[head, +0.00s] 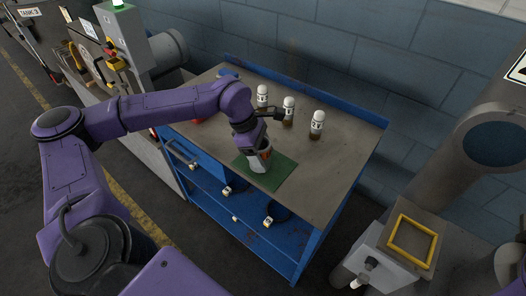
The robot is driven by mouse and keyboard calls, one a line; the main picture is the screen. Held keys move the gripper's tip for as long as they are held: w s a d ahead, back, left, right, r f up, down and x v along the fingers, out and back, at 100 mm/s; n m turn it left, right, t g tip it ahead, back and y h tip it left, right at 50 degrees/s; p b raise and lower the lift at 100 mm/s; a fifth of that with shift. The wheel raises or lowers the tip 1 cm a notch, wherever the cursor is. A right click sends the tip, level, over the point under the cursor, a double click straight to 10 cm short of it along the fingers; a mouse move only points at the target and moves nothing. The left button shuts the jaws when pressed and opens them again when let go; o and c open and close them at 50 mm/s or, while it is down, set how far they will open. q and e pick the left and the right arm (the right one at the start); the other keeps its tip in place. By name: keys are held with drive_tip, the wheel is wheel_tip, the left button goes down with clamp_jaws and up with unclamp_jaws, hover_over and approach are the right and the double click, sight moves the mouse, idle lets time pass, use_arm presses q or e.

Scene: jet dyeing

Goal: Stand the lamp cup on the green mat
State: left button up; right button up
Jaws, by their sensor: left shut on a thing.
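The green mat (284,176) lies flat on the workbench near its front edge. My left gripper (259,163) points down over the mat's left part. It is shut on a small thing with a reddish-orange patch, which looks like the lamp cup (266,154). The gripper hides most of the cup. The cup is at or just above the mat; I cannot tell whether its base touches. My right gripper is not in view.
Three white-topped bottles, a left one (262,96), a middle one (288,108) and a right one (317,123), stand behind the mat. A red object (198,122) is partly behind my left arm. The workbench's (338,160) right part is clear.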

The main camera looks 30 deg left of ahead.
use_arm(q)
drive_tip(key=shift+f, duration=0.15)
drive_tip(key=shift+f, duration=0.25)
drive_tip(key=o, duration=1.1)
drive_tip(key=v, duration=1.2)
drive_tip(key=shift+d+r+b, duration=0.1)
drive_tip(key=shift+r+b, duration=0.2)
drive_tip(key=shift+b, duration=0.05)
